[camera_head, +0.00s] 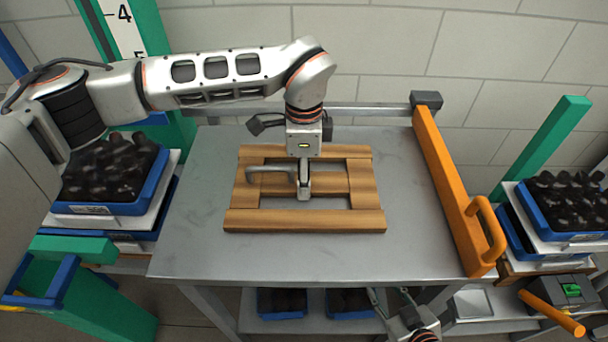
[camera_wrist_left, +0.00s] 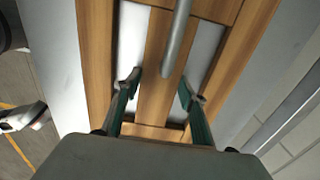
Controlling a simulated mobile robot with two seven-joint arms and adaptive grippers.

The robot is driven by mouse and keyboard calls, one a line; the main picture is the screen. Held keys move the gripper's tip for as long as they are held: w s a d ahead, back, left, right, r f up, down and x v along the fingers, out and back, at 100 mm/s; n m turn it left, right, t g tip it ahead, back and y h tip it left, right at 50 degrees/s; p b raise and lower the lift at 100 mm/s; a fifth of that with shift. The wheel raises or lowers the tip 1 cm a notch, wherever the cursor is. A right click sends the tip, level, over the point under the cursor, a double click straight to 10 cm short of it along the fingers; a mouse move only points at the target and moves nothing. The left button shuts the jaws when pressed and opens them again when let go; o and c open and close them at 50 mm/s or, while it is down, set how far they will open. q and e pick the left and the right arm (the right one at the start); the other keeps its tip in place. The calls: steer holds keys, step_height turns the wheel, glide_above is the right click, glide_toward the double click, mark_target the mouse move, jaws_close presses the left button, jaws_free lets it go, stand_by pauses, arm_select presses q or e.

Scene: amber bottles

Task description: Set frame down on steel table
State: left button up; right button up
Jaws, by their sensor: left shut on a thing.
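The wooden frame (camera_head: 305,220), made of light brown bars with open gaps, lies flat over the middle of the steel table (camera_head: 200,245). Whether it touches the top or hovers just above it, I cannot tell. A grey curved handle (camera_head: 270,171) runs over its left part and shows as a rod in the wrist view (camera_wrist_left: 177,38). My left gripper (camera_head: 303,190) points down and is shut on the frame's middle bar, with a finger on each side of it in the wrist view (camera_wrist_left: 158,92). My right gripper (camera_head: 391,297) shows partly below the table's front edge; its jaws are unclear.
An orange rail (camera_head: 445,180) with a handle borders the table's right side. A metal bar (camera_head: 365,110) runs along the back. Blue crates of dark bottles stand left (camera_head: 140,200) and right (camera_head: 540,228). Bare tabletop surrounds the frame, mostly in front and left.

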arm_select(q)
steer(key=shift+f, duration=0.15)
steer(key=o, duration=1.5)
steer(key=shift+r, duration=0.25)
step_height(320, 180, up, 12)
steer(key=b, duration=0.1)
steer(key=shift+f, duration=0.1)
